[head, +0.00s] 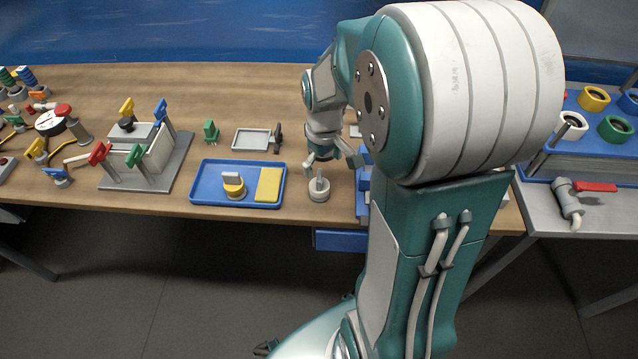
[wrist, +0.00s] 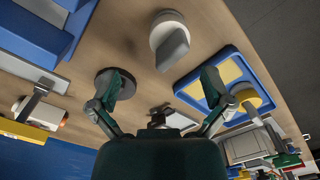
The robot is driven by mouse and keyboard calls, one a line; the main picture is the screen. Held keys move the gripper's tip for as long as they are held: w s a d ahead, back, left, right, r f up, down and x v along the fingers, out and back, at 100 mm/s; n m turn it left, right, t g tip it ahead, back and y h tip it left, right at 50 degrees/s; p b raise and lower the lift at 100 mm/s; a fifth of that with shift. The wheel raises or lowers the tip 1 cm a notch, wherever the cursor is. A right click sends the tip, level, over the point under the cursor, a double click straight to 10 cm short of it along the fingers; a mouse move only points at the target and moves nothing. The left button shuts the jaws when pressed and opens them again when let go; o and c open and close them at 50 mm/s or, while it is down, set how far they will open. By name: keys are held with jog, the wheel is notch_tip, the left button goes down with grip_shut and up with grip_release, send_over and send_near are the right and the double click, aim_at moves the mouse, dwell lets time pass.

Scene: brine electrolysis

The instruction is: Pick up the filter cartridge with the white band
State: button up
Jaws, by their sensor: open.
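The piece that matches the white-banded filter cartridge is a low pale round body (head: 319,195) with an upright grey grip. It stands on the wooden table just right of the blue tray, near the front edge. In the wrist view the cartridge (wrist: 161,32) is at the top middle, beyond the fingertips. My gripper (head: 331,162) hangs above and slightly behind it in the head view. In the wrist view my gripper (wrist: 165,80) has its fingers spread wide, with nothing between them. The gripper does not appear to touch the cartridge.
A similar yellow-banded piece (head: 234,190) stands in the blue tray (head: 204,188) beside a yellow block (head: 268,184). A dark disc (wrist: 115,74) lies near one finger. A grey tray (head: 251,139) and a valve stand (head: 180,165) are farther left. Blue fixtures are close on the right.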

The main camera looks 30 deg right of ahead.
aim_at(316, 186)
jog(key=shift+a+f, duration=0.1)
jog(key=shift+f, duration=0.55)
jog(key=shift+s+a+f, duration=0.1)
jog(key=shift+a+f, duration=0.75)
jog(key=shift+f, duration=0.3)
jog(key=f, duration=0.3)
jog(key=shift+d+f, duration=0.1)
jog(key=shift+d, duration=0.15)
jog(key=shift+d+f, duration=0.1)
jog(key=shift+d, duration=0.3)
jog(key=shift+a, duration=0.45)
jog(key=c, duration=1.3)
